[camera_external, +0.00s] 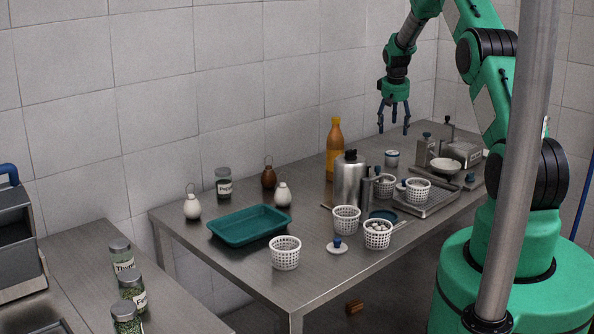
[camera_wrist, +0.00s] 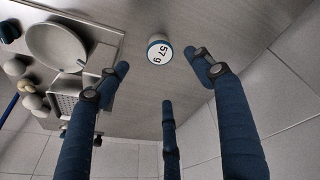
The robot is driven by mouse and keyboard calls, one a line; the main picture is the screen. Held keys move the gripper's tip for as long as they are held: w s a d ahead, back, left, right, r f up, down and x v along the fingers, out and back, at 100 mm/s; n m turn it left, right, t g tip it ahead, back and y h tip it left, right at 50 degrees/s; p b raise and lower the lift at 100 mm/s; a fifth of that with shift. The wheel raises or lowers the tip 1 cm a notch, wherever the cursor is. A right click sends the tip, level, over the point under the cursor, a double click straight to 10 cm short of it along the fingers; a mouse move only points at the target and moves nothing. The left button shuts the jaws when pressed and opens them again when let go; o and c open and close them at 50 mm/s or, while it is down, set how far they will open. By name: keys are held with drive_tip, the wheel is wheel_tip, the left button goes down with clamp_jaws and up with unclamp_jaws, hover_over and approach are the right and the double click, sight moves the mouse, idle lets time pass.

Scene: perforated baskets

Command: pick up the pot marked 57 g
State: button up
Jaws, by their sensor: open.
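The pot marked 57 g (camera_wrist: 159,50) shows in the wrist view with its white marked face and blue rim towards the camera. It stands on the metal table beyond my fingertips, roughly between the two outer fingers. In the external view a small pot with a white and blue side (camera_external: 392,158) stands at the far part of the table, below my gripper; its marking is too small to read there. My gripper (camera_external: 394,122) is open and empty, pointing down above the table. Its three blue fingers also show spread apart in the wrist view (camera_wrist: 165,85).
A scale with a white bowl (camera_external: 446,165) stands right of the pot. An orange bottle (camera_external: 334,145) and a steel flask (camera_external: 350,180) stand left of it. Several perforated baskets (camera_external: 346,219) and a teal tray (camera_external: 248,226) are nearer. The tiled wall is close behind.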

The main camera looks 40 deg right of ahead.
sight(403, 151)
drive_tip(key=shift+f, duration=0.15)
drive_tip(key=shift+x, duration=4.15)
drive_tip(key=shift+f, duration=0.15)
drive_tip(key=shift+x, duration=2.5)
drive_tip(key=shift+d, duration=0.15)
drive_tip(key=c, duration=1.3)
